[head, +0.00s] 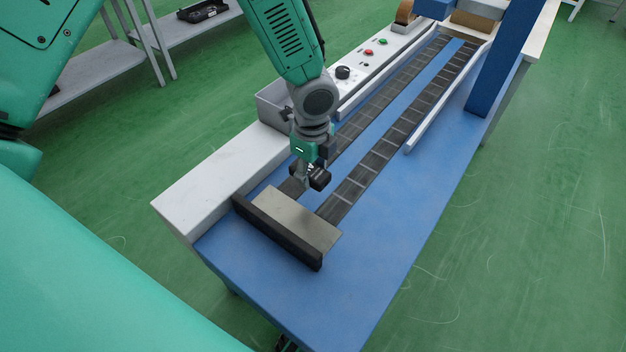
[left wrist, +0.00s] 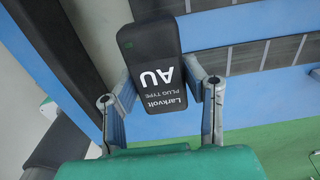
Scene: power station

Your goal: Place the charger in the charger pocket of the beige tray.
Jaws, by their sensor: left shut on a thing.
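The charger is a black block with white print reading "Larkvolt PLUG TYPE AU" (left wrist: 155,65) in the left wrist view. My left gripper (left wrist: 160,92) is shut on it, with a finger on each side. In the head view the gripper (head: 309,172) points down over the near end of the conveyor, and the small dark charger (head: 320,179) shows at its fingers. The charger appears held above the belt. I cannot make out a beige tray or its charger pocket in either view. My right gripper is not in view.
A blue conveyor table (head: 375,255) has two dark belts (head: 375,160). A beige-grey plate with a black stop bar (head: 285,235) closes the near end. A grey bin (head: 272,105) and button panel (head: 368,65) stand along the left side. A blue post (head: 500,65) rises at right.

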